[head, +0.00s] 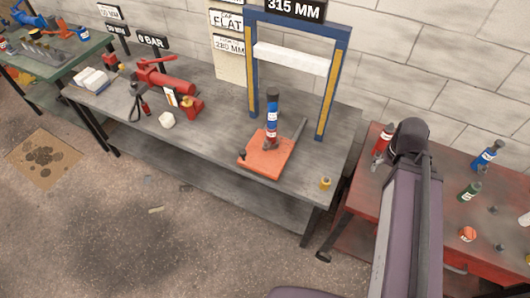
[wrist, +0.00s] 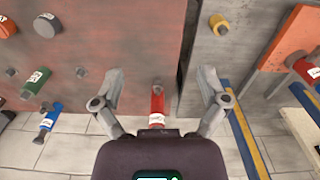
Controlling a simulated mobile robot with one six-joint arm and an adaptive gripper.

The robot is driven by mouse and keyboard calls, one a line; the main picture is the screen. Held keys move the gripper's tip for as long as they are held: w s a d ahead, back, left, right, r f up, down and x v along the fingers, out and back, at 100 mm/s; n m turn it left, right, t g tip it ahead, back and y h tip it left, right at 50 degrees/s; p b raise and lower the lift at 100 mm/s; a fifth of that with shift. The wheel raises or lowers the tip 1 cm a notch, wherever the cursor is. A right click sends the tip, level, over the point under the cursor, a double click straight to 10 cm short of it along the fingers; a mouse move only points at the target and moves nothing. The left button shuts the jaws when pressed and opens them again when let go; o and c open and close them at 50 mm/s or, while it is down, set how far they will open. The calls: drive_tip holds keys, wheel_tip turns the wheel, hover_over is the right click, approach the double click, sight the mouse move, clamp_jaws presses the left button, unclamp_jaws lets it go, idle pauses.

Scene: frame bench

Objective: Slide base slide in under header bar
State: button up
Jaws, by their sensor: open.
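The orange base slide (head: 268,153) lies flat on the grey bench, in front of the blue frame. A bottle jack (head: 271,125) with red and blue parts stands upright on it. The white header bar (head: 291,58) spans between the frame's two posts, above and behind the slide. In the wrist view the orange slide (wrist: 287,38) shows at the upper right, with the header bar (wrist: 300,128) below it. My gripper (wrist: 160,75) is open and empty, over the edge of the red table, well to the side of the slide. Its fingers are hidden in the head view.
A red bottle (wrist: 157,104) stands on the red table (wrist: 110,30), between my fingers in the picture; contact cannot be told. Other bottles stand there too. A small yellow item (head: 325,183) sits at the bench's right front. A red pump (head: 165,78) lies at left.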

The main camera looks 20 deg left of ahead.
drive_tip(key=shift+a+f+b, duration=0.2)
drive_tip(key=shift+f+b, duration=0.15)
drive_tip(key=shift+f, duration=0.1)
drive_tip(key=c, duration=0.7)
drive_tip(key=shift+w+a+f+n+h+b, duration=0.1)
drive_tip(key=shift+a+f+n+h+b, duration=0.2)
drive_tip(key=shift+f+n+b, duration=0.2)
clamp_jaws()
drive_tip(key=w+a+f+n+t+h+b, duration=0.1)
drive_tip(key=a+f+n+t+h+b, duration=0.25)
drive_tip(key=a+f+n+b, duration=0.7)
drive_tip(key=a+f+n+t+h+b, duration=0.35)
drive_tip(key=a+f+n+b, duration=0.35)
drive_tip(key=a+b, duration=0.5)
drive_tip(key=s+a+f+n+t+y+b, duration=0.2)
drive_tip(key=s+a+n+t+b, duration=0.1)
drive_tip(key=s+a+n+b, duration=0.2)
drive_tip(key=s+a+f+n+t+y+b, duration=0.2)
drive_tip(key=s+a+n+t+b, duration=0.2)
drive_tip(key=a+b, duration=0.4)
drive_tip(key=s+a+f+n+t+y+b, duration=0.2)
drive_tip(key=s+a+n+t+b, duration=0.2)
drive_tip(key=a+n+b, duration=0.3)
drive_tip(key=s+a, duration=0.1)
drive_tip(key=a, duration=0.3)
drive_tip(key=shift+s+a+f+b, duration=0.3)
drive_tip(key=shift+s+a+f, duration=0.05)
drive_tip(key=shift+s+f, duration=0.05)
drive_tip(key=shift+n, duration=0.25)
